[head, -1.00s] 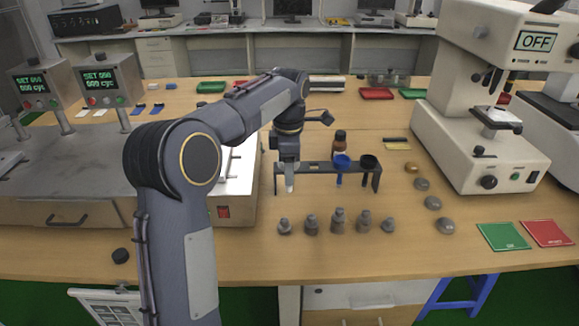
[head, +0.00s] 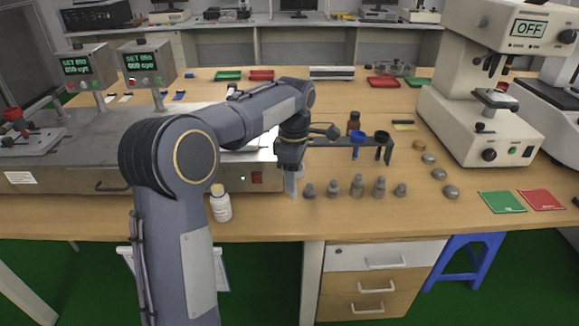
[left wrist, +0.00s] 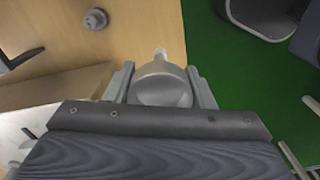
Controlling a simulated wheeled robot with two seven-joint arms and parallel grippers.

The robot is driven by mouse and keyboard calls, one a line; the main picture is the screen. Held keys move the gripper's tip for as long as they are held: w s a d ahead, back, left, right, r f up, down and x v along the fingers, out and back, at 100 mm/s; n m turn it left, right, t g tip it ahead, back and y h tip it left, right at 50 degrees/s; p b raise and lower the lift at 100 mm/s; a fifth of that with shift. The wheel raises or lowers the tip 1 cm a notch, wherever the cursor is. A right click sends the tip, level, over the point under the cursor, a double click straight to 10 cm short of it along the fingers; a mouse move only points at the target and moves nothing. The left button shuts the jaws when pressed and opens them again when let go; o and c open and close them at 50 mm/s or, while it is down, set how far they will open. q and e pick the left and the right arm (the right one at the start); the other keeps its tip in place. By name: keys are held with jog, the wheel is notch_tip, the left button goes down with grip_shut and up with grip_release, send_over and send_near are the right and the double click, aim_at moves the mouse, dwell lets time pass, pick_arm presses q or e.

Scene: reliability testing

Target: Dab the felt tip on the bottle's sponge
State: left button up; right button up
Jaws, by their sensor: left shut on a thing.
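My left gripper (head: 293,178) is shut on a grey felt-tipped piece, low at the left end of a row of grey pieces. In the left wrist view, the felt-tipped piece (left wrist: 160,84) shows as a round grey body between the two fingers, with a pale narrow tip pointing away. A white bottle with a yellowish top (head: 220,206) stands near the table's front edge, left of the gripper and apart from it. Whether the top is a sponge is too small to tell. My right gripper is out of view.
Several grey pieces (head: 357,187) stand right of the gripper. Behind them are a dark rack (head: 340,142) with blue and black rings and a brown bottle (head: 353,122). A grey machine (head: 130,150) fills the left. The front edge between the white bottle and gripper is clear.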

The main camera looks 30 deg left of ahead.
pick_arm(q)
jog(key=s+d+f+m, duration=0.5)
jog(key=d+f+m, duration=0.5)
jog(key=m, duration=1.1)
notch_tip(320, 180, down, 2)
jog(key=shift+s+d+f, duration=0.1)
jog(key=shift+s+d, duration=0.05)
jog(key=shift+s, duration=0.05)
